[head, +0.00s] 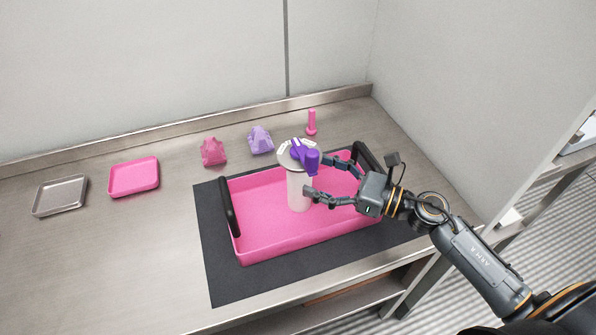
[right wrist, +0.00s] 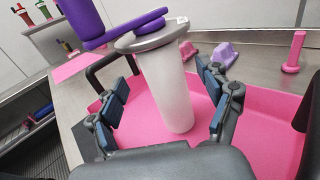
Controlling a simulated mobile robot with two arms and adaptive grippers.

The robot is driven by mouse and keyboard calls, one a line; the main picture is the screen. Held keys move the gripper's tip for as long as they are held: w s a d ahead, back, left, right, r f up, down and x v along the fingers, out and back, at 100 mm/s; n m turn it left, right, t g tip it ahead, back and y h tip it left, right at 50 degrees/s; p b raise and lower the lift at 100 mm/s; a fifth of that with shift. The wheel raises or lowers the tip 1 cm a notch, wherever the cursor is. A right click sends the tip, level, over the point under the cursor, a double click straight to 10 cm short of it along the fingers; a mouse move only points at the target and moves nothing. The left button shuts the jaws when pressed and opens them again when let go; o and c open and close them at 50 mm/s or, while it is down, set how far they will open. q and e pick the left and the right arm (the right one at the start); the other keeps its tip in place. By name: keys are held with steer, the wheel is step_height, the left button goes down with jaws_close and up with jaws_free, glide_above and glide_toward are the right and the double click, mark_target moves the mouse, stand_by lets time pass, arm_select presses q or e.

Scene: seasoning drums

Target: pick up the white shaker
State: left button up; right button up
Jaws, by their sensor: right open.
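The white shaker (head: 299,190) is a pale upright cylinder with a grey disc-like lid and purple parts on top. My left gripper is not in view.
The tray has black handles (head: 229,207) and lies on a dark mat (head: 222,279). Behind it stand a pink lump (head: 213,152), a lilac lump (head: 260,140) and a pink upright piece (head: 311,123). A small pink tray (head: 133,177) and grey tray (head: 60,196) lie left.

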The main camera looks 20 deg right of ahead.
steer(key=p+x, duration=0.1)
steer(key=x, duration=0.3)
steer(key=shift+f+p, duration=0.1)
steer(key=shift+p, duration=0.3)
steer(key=shift+w+a+f, duration=0.25)
steer(key=shift+w+a, duration=0.15)
steer(key=shift+w, duration=0.1)
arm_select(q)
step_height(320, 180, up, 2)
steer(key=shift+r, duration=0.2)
arm_select(e)
steer(key=shift+r, duration=0.1)
steer(key=c, duration=1.5)
steer(key=shift+o, duration=0.2)
